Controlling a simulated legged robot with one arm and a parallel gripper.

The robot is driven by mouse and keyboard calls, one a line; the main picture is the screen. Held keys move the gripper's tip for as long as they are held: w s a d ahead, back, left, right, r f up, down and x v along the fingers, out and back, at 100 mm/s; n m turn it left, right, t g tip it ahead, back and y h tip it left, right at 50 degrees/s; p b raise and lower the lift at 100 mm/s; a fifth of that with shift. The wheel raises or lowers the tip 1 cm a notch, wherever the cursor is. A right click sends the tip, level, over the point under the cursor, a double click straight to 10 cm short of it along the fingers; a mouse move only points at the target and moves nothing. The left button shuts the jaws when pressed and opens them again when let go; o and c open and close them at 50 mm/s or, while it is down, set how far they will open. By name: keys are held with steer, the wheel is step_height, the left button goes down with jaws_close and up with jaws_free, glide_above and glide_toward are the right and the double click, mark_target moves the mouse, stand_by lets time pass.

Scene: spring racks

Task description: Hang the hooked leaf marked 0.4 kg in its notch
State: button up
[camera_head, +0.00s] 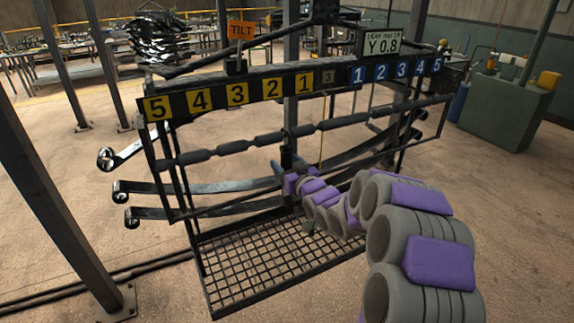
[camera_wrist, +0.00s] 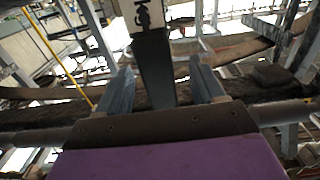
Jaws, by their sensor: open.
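My gripper (camera_head: 281,172) reaches into the middle of the black rack, below the number plates. In the wrist view its two blue-grey fingers (camera_wrist: 160,72) are apart, one on each side of a dark upright bar (camera_wrist: 155,70). A white label (camera_wrist: 149,14) on that bar shows "Kg"; its number is cut off by the top edge. I cannot tell whether the fingers touch the bar, or whether it is the 0.4 kg leaf. The notch rail (camera_head: 342,74) carries yellow plates 5 to 1 (camera_head: 237,92), a dark middle plate and blue plates 1 to 5 (camera_head: 400,69).
Long curved dark leaves (camera_head: 175,188) with rolled ends cross the rack beneath the rail. A padded bar (camera_head: 235,146) runs before my arm. A mesh tray (camera_head: 250,270) lies below. A "TILT" sign (camera_head: 241,30) and a "Y 0.8" sign (camera_head: 382,43) stand above.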

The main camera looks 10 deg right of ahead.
steer(key=shift+s, duration=0.1)
steer(key=b+v, duration=0.5)
steer(key=v, duration=1.2)
steer(key=shift+b, duration=0.3)
steer(key=shift+d, duration=0.1)
steer(key=shift+s, duration=0.15)
